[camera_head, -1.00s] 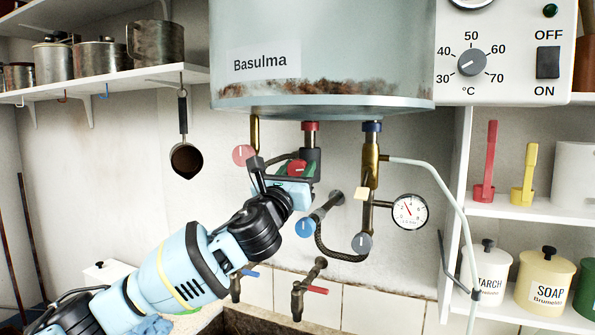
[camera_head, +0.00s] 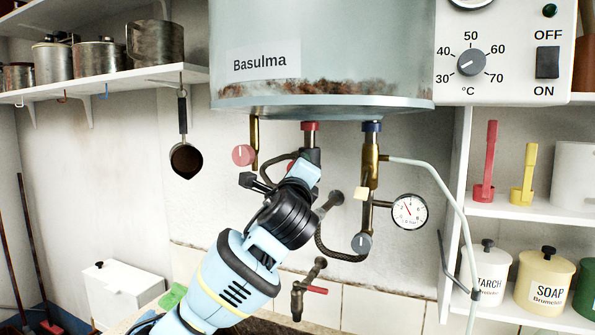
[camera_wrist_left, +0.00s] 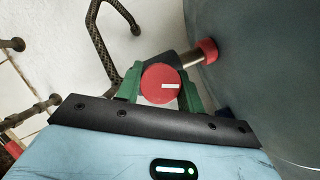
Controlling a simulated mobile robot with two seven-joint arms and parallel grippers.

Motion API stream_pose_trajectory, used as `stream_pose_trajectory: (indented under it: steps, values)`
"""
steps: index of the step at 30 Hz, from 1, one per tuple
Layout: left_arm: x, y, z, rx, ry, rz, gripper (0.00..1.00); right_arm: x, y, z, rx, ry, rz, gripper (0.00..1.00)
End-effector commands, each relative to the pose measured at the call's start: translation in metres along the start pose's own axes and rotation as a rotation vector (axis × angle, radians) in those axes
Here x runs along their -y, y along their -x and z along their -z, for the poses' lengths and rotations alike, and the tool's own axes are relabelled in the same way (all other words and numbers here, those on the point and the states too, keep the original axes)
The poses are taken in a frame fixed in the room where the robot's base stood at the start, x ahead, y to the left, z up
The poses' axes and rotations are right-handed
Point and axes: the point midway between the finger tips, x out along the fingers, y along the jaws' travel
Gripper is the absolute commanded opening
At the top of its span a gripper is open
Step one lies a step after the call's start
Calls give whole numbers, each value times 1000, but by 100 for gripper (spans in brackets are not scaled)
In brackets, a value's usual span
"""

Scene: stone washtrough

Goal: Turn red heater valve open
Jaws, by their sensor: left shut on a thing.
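The red heater valve knob (camera_wrist_left: 161,83), a round red disc with a white line, sits between the green fingertips of my left gripper (camera_wrist_left: 160,88) in the left wrist view. The fingers are shut on it from both sides, and the white line points right. In the head view my left gripper (camera_head: 306,172) is under the boiler at the red-collared pipe (camera_head: 311,137), and its own body hides most of the knob and the fingers. My right gripper is not in view.
The boiler (camera_head: 320,60) hangs just above. A grey knob (camera_head: 362,243), a pressure gauge (camera_head: 410,211) and a red-handled tap (camera_head: 298,298) are close on the right and below. A ladle (camera_head: 185,160) hangs left.

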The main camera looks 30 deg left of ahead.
Motion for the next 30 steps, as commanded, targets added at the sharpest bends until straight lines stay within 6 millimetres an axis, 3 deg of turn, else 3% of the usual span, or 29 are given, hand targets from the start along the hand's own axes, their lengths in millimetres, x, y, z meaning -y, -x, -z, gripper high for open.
stream_pose_trajectory:
  steps: [15,30]
  values:
    - [0,0,1,-1,353,-148,15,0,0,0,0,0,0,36]
    - [0,0,0,0,442,-185,15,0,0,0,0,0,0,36]
